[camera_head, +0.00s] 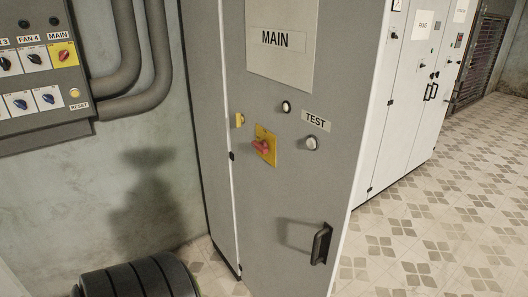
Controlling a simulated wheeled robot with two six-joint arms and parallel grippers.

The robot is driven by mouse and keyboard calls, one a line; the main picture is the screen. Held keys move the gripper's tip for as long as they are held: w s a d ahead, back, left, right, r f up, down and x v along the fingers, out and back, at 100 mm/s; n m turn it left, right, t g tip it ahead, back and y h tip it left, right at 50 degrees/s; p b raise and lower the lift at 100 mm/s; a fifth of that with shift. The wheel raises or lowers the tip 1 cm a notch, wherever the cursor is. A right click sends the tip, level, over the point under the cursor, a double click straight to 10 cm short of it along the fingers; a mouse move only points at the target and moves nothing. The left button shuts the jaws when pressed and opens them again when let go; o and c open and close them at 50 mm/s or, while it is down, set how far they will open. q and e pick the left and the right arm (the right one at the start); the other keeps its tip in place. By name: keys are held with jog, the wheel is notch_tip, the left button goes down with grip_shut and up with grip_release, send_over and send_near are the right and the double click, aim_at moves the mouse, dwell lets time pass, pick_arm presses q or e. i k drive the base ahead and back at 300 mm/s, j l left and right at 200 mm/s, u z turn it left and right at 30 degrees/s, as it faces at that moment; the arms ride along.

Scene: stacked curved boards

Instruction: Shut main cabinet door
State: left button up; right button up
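The main cabinet door (270,190) is a tall grey panel with a "MAIN" label, facing me in the middle of the head view. It stands at an angle to the white cabinet fronts on the right. Its black handle (321,244) is low near its right edge. A red knob on a yellow plate (264,146) sits to the left of the "TEST" label. Hinge-like dark fittings show along its left side. The door's bottom is cut off, and its gap to the frame cannot be judged. Neither gripper is in view.
White cabinets (412,90) recede to the right. Tiled floor (430,235) is clear at right. A control box (40,65) and pipes (150,95) are on the left wall. A black ribbed rounded shape (140,280) is at bottom left; I cannot tell what it is.

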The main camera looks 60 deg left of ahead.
aim_at(297, 71)
jog(key=k+j, duration=0.1)
jog(key=j, duration=0.3)
jog(key=k+j, duration=0.1)
jog(key=j, duration=0.3)
jog(key=k+j, duration=0.15)
jog(key=j, duration=0.25)
jog(key=k+j, duration=0.1)
jog(key=j, duration=0.3)
jog(key=k+j, duration=0.1)
jog(key=j, duration=0.3)
